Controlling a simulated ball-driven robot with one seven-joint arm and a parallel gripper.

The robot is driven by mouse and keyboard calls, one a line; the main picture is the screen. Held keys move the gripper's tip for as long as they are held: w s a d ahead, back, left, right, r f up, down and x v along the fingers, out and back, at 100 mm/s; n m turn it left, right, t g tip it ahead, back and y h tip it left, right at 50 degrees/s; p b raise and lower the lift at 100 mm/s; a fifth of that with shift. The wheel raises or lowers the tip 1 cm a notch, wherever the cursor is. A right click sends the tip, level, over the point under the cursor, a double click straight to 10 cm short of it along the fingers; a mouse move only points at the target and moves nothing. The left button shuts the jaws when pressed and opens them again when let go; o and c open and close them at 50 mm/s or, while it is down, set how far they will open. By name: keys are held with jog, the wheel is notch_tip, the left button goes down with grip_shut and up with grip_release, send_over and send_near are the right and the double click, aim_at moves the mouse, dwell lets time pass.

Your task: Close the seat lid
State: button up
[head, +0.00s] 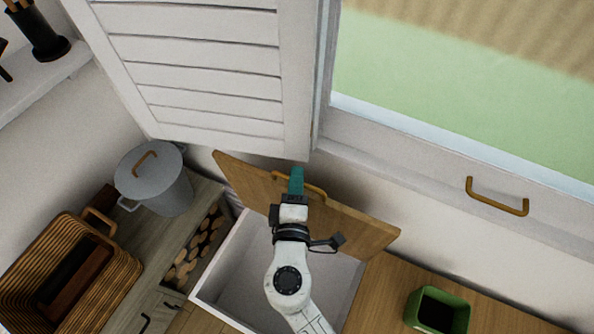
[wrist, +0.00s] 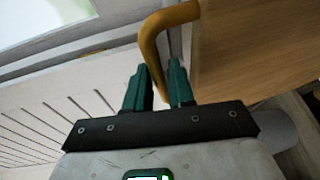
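The seat lid (head: 345,217) is a wooden board standing raised and tilted open at the back of the white seat box (head: 232,262), whose inside shows empty where I can see it. A curved orange-brown handle (head: 315,191) is on the lid's face. My gripper (head: 296,180) is at this handle, its teal fingers covering part of it. In the wrist view, the handle (wrist: 152,45) runs down between the two fingers (wrist: 158,85), which look closed around it. The lid (wrist: 245,50) fills the right side there.
A white louvred shutter (head: 210,70) hangs close behind the lid, beside the window ledge. A green pot (head: 460,312) stands on the wooden bench at right.

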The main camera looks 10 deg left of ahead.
jog(key=shift+w+f, duration=0.1)
jog(key=shift+w, duration=1)
jog(key=shift+c, duration=0.5)
grip_shut()
jog(key=shift+a, duration=0.1)
